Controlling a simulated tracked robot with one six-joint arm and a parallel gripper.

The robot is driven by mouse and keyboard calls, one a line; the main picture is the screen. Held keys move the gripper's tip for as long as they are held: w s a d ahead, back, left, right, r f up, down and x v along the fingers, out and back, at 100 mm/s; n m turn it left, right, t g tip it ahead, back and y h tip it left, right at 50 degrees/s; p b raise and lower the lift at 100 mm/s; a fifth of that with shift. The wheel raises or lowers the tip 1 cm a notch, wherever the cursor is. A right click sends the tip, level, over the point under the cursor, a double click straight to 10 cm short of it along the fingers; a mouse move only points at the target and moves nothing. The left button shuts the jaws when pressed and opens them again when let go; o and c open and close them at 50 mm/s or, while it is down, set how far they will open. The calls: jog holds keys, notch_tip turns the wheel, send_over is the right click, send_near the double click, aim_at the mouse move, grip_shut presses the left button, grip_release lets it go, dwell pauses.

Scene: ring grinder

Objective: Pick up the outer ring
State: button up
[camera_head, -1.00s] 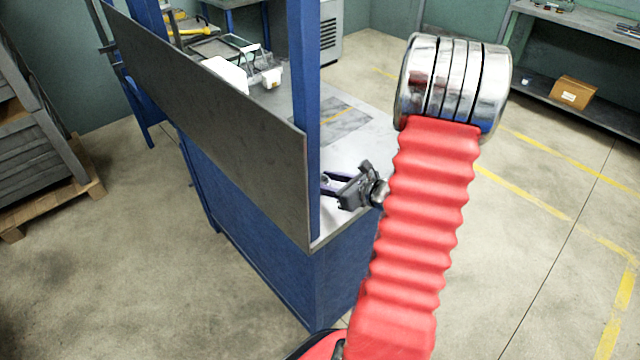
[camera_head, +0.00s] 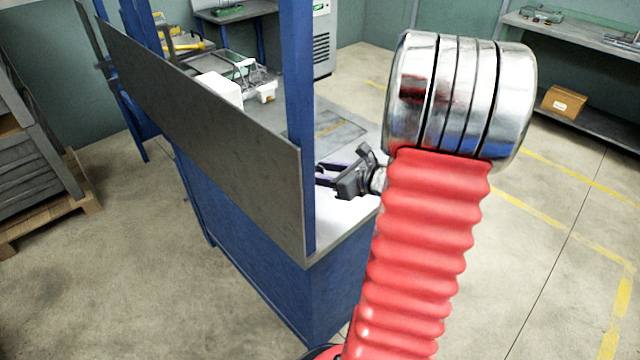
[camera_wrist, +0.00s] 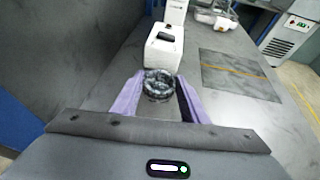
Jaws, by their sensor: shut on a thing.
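The outer ring (camera_wrist: 159,83) is a dark, shiny metal ring. In the wrist view it sits between the purple fingers of my gripper (camera_wrist: 160,80), which is shut on it. I cannot tell how far the ring is above the bench top. In the head view my gripper (camera_head: 326,174) is over the near end of the bench, beside the blue post. The post and grey panel hide its fingertips and the ring there.
The bench (camera_head: 341,232) has a blue post (camera_head: 301,110) and a tall grey panel (camera_head: 215,125) along its side. A white box (camera_wrist: 163,48) stands just beyond the ring. A dark mat (camera_wrist: 236,75) lies to the right. Trays and tools are farther back.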

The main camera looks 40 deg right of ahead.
jog(key=shift+r, duration=0.85)
jog(key=shift+f, duration=0.1)
